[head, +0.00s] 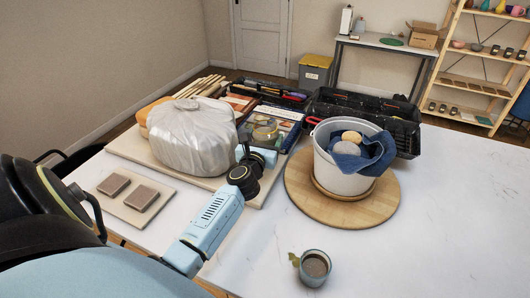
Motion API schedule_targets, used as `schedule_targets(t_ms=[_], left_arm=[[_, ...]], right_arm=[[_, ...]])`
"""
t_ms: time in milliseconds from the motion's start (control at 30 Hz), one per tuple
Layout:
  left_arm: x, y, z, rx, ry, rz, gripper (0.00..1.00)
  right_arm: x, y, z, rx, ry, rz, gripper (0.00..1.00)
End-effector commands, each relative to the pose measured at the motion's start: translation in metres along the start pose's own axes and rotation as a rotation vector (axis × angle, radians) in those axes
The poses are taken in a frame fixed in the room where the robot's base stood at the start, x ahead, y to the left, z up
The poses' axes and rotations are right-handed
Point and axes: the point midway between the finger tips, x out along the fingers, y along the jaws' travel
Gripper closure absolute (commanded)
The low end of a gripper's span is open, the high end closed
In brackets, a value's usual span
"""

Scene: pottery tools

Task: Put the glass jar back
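A small clear glass jar (265,132) with yellowish contents shows among the tools behind the bagged clay, in the middle of the head view. My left gripper (256,152) reaches in from the lower left, and its light blue fingers stand apart just in front of the jar. I cannot tell whether the fingers touch it, and the jar's lower part is partly hidden by them. A second glass-like cup (314,268) with brown contents stands alone at the front of the white table (440,220). My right gripper is out of view.
A white bucket (336,176) with a blue cloth (367,160) and round lumps stands on a round wooden board (300,196). Plastic-wrapped clay (190,135) sits on a board left of my gripper. Black toolboxes (400,133) line the back. The right side of the table is clear.

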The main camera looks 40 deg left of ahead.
Motion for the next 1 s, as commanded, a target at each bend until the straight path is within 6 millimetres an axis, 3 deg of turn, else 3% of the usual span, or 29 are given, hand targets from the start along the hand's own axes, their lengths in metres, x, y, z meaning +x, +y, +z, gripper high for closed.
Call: schedule_targets(t_ms=[400, 833, 867, 1000], left_arm=[[0.001, -0.001, -0.035, -0.003, -0.004, -0.001, 0.87], [0.001, -0.001, -0.038, -0.002, -0.005, -0.002, 0.87], [0.000, -0.001, -0.041, -0.001, 0.001, -0.001, 0.26], [0.000, -0.001, -0.040, -0.001, 0.001, -0.001, 0.08]], right_arm=[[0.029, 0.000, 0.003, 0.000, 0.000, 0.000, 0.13], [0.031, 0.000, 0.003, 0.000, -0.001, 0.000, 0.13], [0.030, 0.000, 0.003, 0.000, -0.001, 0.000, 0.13], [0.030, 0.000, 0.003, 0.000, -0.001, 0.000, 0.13]])
